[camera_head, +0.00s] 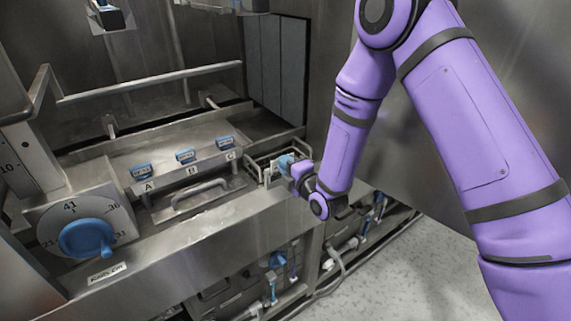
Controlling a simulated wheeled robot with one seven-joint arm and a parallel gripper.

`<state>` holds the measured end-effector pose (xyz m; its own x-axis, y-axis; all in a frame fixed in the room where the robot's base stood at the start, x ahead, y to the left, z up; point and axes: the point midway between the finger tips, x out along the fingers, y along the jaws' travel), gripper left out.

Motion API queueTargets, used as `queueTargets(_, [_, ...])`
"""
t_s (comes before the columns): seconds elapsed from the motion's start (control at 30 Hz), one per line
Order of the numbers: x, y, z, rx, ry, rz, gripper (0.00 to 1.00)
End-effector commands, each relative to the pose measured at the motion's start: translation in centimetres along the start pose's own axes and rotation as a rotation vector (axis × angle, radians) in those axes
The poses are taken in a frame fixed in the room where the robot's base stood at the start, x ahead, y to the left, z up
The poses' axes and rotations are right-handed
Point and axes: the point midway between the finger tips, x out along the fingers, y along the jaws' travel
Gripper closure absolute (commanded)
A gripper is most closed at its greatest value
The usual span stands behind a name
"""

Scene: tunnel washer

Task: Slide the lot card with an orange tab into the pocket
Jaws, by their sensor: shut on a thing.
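My gripper (284,165) is small in the picture, at the end of the purple arm, beside a wire rack (255,163) on the right end of the steel ledge. It is shut on a small pale piece that looks like a lot card (268,174), at the front of the rack. My gripper's blue part and the wrist hide most of it. No orange tab can be made out. I cannot tell whether the card is still in the rack or clear of it. I cannot make out with certainty which opening is the pocket.
A panel with three blue-topped pieces marked A (141,171), B (185,156) and C (225,142) stands left of the rack. A bar handle (200,194) is below them. A large blue dial (87,238) is at the left. Pipes and valves (277,260) run below the ledge.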

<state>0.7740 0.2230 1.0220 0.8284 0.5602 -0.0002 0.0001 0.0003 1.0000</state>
Motion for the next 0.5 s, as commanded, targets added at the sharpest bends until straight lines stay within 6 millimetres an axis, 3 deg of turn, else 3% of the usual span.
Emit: queueTargets(0.5, [-0.02,-0.61,0.04,0.000,0.000,0.000,1.00])
